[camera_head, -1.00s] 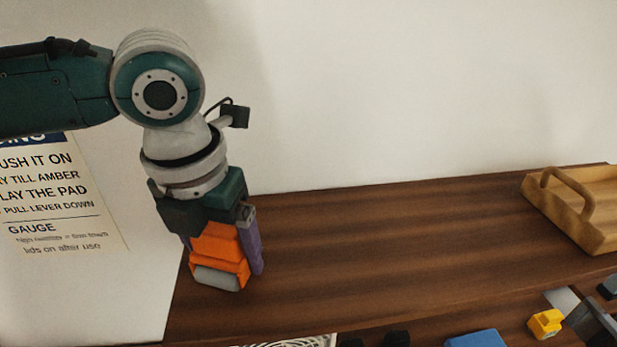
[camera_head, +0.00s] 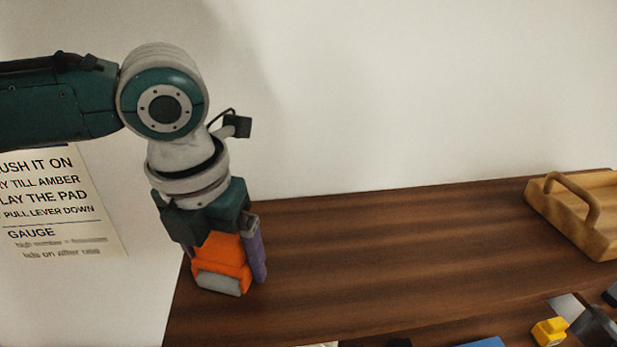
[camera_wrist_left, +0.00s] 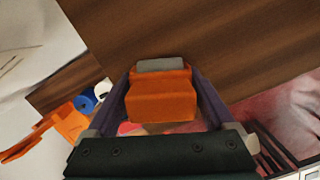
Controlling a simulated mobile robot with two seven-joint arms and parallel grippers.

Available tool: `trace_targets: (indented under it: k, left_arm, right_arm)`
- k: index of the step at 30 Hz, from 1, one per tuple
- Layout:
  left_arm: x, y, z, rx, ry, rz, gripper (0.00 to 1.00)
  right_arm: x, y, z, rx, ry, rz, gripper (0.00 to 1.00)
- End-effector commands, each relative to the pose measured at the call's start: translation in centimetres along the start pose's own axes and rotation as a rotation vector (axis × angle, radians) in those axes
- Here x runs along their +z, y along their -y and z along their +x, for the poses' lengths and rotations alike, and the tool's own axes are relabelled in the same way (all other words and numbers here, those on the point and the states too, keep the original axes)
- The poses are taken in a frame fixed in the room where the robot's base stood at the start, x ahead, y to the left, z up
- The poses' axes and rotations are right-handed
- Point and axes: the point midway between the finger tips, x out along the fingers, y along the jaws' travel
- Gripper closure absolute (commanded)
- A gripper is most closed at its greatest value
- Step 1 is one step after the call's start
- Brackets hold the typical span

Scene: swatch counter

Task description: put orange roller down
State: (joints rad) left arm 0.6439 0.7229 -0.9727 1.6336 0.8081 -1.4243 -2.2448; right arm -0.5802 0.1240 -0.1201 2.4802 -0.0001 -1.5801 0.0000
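The orange roller (camera_head: 221,261), an orange block with a grey end, stands at the left end of the dark wooden counter (camera_head: 380,250). My left gripper (camera_head: 228,275) points down over it. The left wrist view shows the roller (camera_wrist_left: 161,97) between the two purple fingers (camera_wrist_left: 161,85), which lie close along both its sides. The gripper looks shut on it. The roller's grey end is at the counter and appears to touch it; the exact contact is hard to see. The roller's upper part is hidden by the gripper. My right gripper is not in view.
A wooden tray (camera_head: 570,222) with a handle stands at the right of the counter. A yellow piece (camera_head: 548,331), a blue thing (camera_head: 485,342) and dark items are at the front right. A printed sign (camera_head: 62,205) hangs on the wall. The counter's middle is clear.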

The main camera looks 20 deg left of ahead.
Motion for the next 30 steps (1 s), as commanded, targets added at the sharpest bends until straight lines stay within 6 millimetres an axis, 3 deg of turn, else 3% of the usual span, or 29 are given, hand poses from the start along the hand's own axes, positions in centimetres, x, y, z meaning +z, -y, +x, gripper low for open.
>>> trace_targets:
  k: [4,12,19,23,26,30]
  left_arm:
    - [-0.2,0.1,-1.6,-0.002,-0.010,0.006,0.00]
    - [0.1,0.1,-8.1,-0.004,-0.001,0.004,0.00]
    - [0.1,0.1,-12.0,-0.005,-0.003,0.002,0.00]
    - [-0.2,0.5,-12.4,-0.013,-0.005,-0.022,0.00]
    - [-1.3,2.2,-11.1,-0.053,-0.003,-0.137,0.00]
    - [-4.3,6.2,-8.1,-0.176,-0.022,-0.526,0.00]
  right_arm:
    - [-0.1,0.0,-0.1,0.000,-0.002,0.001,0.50]
    - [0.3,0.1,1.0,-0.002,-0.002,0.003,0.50]
    - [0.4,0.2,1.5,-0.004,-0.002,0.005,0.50]
    - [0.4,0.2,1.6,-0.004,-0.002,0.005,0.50]
    - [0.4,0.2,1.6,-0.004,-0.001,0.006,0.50]
    - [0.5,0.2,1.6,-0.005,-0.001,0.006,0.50]
